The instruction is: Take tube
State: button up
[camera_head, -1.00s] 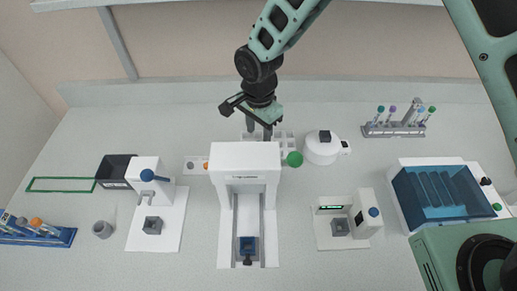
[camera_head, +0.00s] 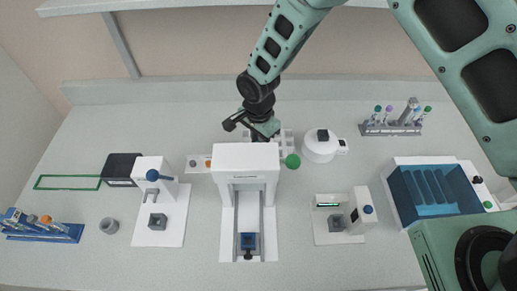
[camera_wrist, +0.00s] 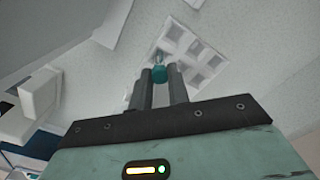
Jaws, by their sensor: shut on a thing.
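My gripper (camera_wrist: 160,82) is shut on a tube with a teal cap (camera_wrist: 160,73) in the wrist view. The two dark fingers stand on either side of the cap. The tube's body shows only as a short pale piece beyond the cap. A white rack with square openings (camera_wrist: 204,54) is just beyond the tube; I cannot tell whether the tube is still seated in it. In the head view, my gripper (camera_head: 266,137) is low behind the white gantry device, by the white rack (camera_head: 287,141). The fingertips and the tube are hidden there.
The white gantry device (camera_head: 246,157) stands in front of my gripper. A round white device (camera_head: 320,147) and a grey rack of capped tubes (camera_head: 391,129) are to the right. A blue tube rack (camera_head: 42,229) is far left. A blue-lidded bath (camera_head: 434,190) is right.

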jog(key=shift+r, duration=0.15)
notch_tip(320, 180, up, 18)
jog(key=b, duration=0.7)
jog(key=shift+f, duration=0.2)
